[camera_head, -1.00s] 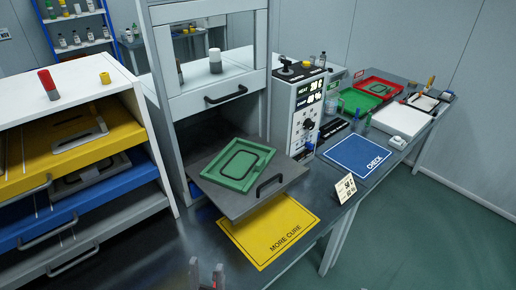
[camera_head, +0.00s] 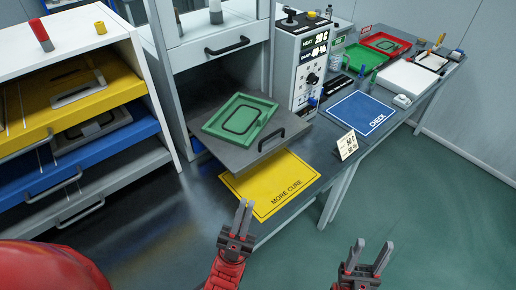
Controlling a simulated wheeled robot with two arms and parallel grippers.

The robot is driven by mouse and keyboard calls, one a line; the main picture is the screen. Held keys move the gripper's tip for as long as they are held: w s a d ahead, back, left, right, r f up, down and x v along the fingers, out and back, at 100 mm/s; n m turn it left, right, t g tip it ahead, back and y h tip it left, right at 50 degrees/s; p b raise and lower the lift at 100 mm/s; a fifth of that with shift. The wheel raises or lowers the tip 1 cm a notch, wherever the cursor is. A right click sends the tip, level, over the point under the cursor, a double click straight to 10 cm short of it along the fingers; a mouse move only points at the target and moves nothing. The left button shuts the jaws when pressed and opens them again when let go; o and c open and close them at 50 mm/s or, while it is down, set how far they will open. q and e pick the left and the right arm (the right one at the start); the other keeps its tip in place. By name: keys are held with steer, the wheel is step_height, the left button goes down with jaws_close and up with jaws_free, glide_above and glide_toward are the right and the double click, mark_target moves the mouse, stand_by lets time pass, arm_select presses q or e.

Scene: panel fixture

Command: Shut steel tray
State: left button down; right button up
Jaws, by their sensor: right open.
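The grey steel tray (camera_head: 214,149) is pulled out of the grey cabinet in the middle of the view. A green frame (camera_head: 241,117) with a dark gasket ring lies on it. The tray has a dark bar handle (camera_head: 258,140) at its front right. My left gripper (camera_head: 243,206) is in front of the tray, below the yellow mat, apart from the handle; its fingers look slightly parted and empty. My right gripper (camera_head: 370,252) is open and empty, over the floor at the lower right, away from the tray.
A yellow "MORE CURE" mat (camera_head: 270,182) lies on the table below the tray. A control box (camera_head: 303,62) stands right of the cabinet. A blue mat (camera_head: 361,113) and small sign (camera_head: 347,145) are to the right. A drawer rack (camera_head: 130,80) stands left.

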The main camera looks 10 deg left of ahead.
arm_select(q)
steer(key=w+d+f+m+g+y+b, duration=0.1)
steer(key=w+d+f+m+g, duration=0.25)
steer(key=d, duration=0.55)
steer(key=w+d+f+m+g+y+b, duration=0.1)
steer(key=w+d+f+m+g, duration=0.3)
steer(key=d, duration=0.6)
steer(key=w+a+f+n+g+y+b, duration=0.1)
steer(key=w+a+f+y, duration=0.15)
steer(key=a+y, duration=0.5)
steer(key=w+a+f+n+g+y+b, duration=0.1)
steer(key=a+f+g+y+b, duration=0.15)
steer(key=a+y, duration=0.55)
steer(key=shift+t+y, duration=0.35)
steer(key=shift+t, duration=0.15)
steer(key=w+p, duration=0.2)
steer(key=w, duration=0.1)
steer(key=w+a+p, duration=0.1)
steer(key=w+p, duration=0.1)
steer(key=w, duration=0.2)
steer(key=w+a+p, duration=0.1)
steer(key=w+p, duration=0.2)
steer(key=w, duration=0.1)
steer(key=shift+w+r, duration=0.1)
steer(key=shift+w, duration=0.1)
steer(key=shift+w+a, duration=0.15)
steer(key=shift+a, duration=0.1)
steer(key=shift+w+a+f, duration=0.2)
steer(key=shift+a+f, duration=0.05)
